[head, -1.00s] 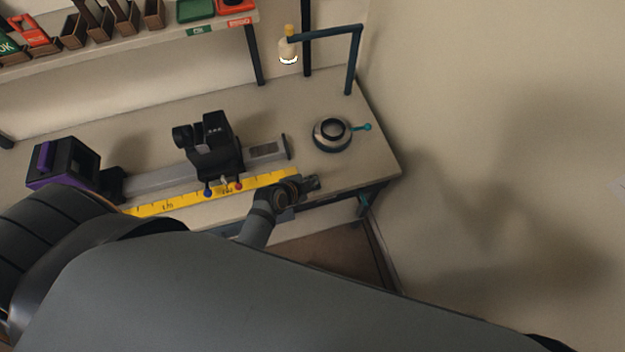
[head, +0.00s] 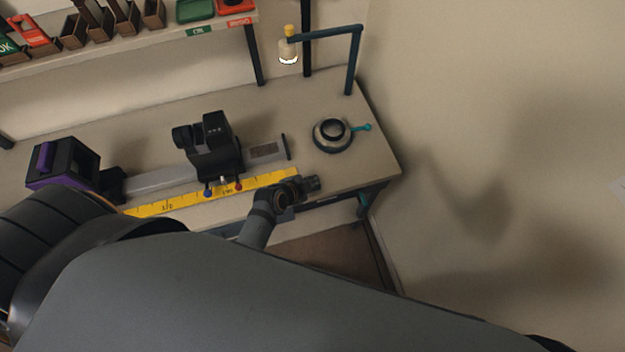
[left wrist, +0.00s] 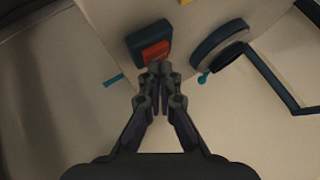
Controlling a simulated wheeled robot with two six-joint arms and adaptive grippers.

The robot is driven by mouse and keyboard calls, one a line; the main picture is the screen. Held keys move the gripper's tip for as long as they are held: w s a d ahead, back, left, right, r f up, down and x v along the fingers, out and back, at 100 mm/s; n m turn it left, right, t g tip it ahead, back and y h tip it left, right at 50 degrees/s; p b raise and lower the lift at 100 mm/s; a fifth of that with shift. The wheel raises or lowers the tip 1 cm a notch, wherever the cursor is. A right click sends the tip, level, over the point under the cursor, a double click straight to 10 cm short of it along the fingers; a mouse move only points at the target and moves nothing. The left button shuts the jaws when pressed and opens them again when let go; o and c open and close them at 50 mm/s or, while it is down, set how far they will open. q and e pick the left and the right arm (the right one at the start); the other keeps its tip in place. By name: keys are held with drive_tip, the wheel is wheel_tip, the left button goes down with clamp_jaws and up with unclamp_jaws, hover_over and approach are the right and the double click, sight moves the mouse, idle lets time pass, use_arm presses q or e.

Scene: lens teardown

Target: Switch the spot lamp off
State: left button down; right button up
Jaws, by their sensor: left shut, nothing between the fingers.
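The spot lamp (head: 288,50) hangs from a dark arm on a post at the back right of the bench; its lower end glows white. In the left wrist view, a dark box with a red switch (left wrist: 155,52) sits near the bench edge. My left gripper (head: 314,184) is shut and empty over the bench's front edge. In the left wrist view, its fingertips (left wrist: 159,68) overlap the lower edge of the red switch; I cannot tell whether they touch it. In the head view, the gripper and wrist largely hide the switch. My right gripper is not in view.
A dark ring with a teal lever (head: 332,134) stands right of the gripper's far side. A grey rail with a black carriage (head: 214,150) and a yellow scale (head: 180,201) lies left. A purple-black box (head: 62,165) stands farther left. The wall is on the right.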

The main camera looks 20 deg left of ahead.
use_arm(q)
drive_tip(key=shift+s+f, duration=0.1)
drive_tip(key=shift+f, duration=0.25)
drive_tip(key=shift+r+p, duration=0.3)
drive_tip(key=shift+p, duration=0.1)
wheel_tip(320, 180, up, 6)
drive_tip(key=p, duration=0.6)
drive_tip(key=shift+r, duration=0.2)
drive_tip(key=shift+f, duration=0.1)
